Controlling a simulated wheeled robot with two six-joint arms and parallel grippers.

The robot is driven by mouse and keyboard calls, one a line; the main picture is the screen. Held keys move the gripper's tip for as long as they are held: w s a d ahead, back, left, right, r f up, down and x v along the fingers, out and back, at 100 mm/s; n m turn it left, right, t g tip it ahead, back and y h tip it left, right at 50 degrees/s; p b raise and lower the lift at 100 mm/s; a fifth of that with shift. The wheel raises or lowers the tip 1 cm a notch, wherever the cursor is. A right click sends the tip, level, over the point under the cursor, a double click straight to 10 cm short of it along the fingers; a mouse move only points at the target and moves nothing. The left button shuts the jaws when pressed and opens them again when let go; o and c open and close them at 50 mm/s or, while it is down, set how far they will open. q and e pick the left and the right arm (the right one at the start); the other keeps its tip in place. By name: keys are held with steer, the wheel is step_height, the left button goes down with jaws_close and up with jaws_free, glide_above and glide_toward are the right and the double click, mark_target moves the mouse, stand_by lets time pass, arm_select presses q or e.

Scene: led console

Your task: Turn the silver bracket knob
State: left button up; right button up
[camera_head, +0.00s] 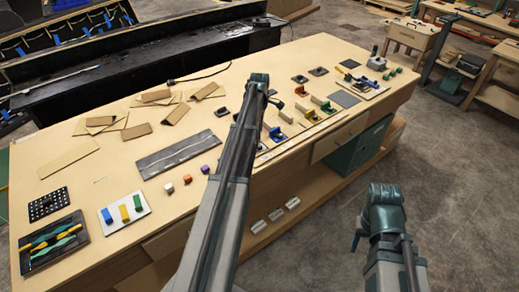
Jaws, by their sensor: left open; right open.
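A row of small bracket-shaped knobs in orange, yellow and green lies on the wooden console top, right of my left arm. My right gripper (358,238) is open and empty, low over the floor in front of the console. My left arm hides part of the console.
White, orange and purple knobs (204,169) stand left of my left arm, near a grey strip (182,155). Cardboard pieces (175,113) lie behind. A plate with blue, yellow and green switches (124,209) is at the left. A joystick box (376,62) stands at the far right end.

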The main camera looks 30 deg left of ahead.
mark_target(259, 146)
arm_select(q)
step_height(259, 146, down, 8)
steer(key=b, duration=0.6)
steer(key=shift+r, duration=0.25)
jaws_close()
